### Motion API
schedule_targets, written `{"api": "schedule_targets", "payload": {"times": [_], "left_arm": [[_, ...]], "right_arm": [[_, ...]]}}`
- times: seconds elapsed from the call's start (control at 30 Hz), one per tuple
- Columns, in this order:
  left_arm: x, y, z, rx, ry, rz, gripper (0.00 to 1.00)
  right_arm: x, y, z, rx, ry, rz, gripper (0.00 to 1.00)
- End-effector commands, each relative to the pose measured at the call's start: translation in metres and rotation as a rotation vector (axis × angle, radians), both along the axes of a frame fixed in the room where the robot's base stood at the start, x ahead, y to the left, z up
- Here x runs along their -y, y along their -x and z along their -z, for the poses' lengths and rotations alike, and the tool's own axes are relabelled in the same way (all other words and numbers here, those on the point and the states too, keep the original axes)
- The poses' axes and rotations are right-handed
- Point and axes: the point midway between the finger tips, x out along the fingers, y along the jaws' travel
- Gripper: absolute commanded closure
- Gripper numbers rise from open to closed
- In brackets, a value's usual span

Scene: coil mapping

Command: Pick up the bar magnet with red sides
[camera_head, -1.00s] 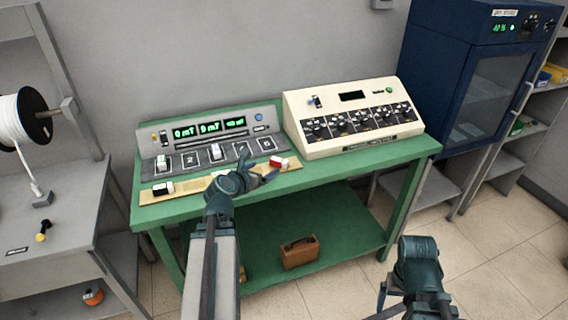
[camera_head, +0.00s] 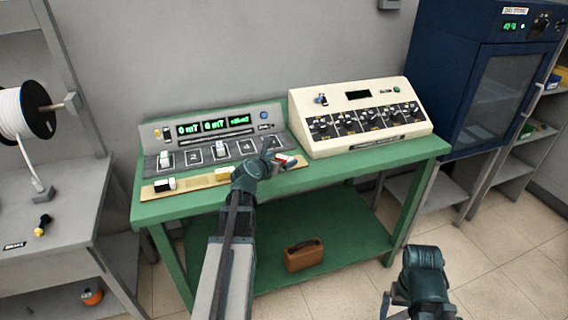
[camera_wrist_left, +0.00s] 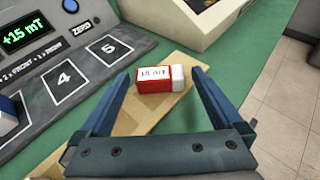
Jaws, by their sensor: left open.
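The bar magnet with red sides (camera_wrist_left: 160,79) lies on a tan wooden strip (camera_wrist_left: 128,122) in the left wrist view. It has a white top marked "15 mT" and a white right end. It also shows in the head view (camera_head: 285,161), partly covered by my gripper. My left gripper (camera_wrist_left: 158,78) is open, with one blue finger on each side of the magnet and gaps between. I cannot tell how high the fingers are above the strip. My right arm (camera_head: 424,280) shows at the lower right of the head view; its fingers are not clearly visible.
The grey meter panel (camera_head: 155,131) with numbered pads stands behind the strip. A cream control box (camera_head: 375,137) is at its right. A black-and-white block (camera_head: 165,185) and a yellow block (camera_head: 224,174) lie on the strip. The green bench (camera_head: 400,155) is clear at the front right.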

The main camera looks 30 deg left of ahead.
Motion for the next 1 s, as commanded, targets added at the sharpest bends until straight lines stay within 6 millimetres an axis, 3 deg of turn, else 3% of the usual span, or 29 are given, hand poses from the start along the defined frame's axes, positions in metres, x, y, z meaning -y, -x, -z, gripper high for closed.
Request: {"api": "schedule_targets", "payload": {"times": [0.17, 0.43, 0.93, 1.0], "left_arm": [[-0.004, -0.026, 0.013, 0.000, -0.001, 0.000, 0.00], [-0.003, -0.028, 0.012, 0.000, 0.000, 0.000, 0.02], [-0.003, -0.028, 0.012, 0.001, 0.000, 0.000, 0.92], [-0.003, -0.028, 0.012, 0.001, 0.000, 0.000, 0.93]], "right_arm": [[0.000, 0.000, 0.013, 0.000, 0.000, 0.000, 0.00], [0.000, 0.000, 0.012, 0.000, 0.000, 0.000, 0.00], [0.000, 0.000, 0.012, 0.000, 0.000, 0.000, 0.00], [0.000, 0.000, 0.012, 0.000, 0.000, 0.000, 0.00]]}}
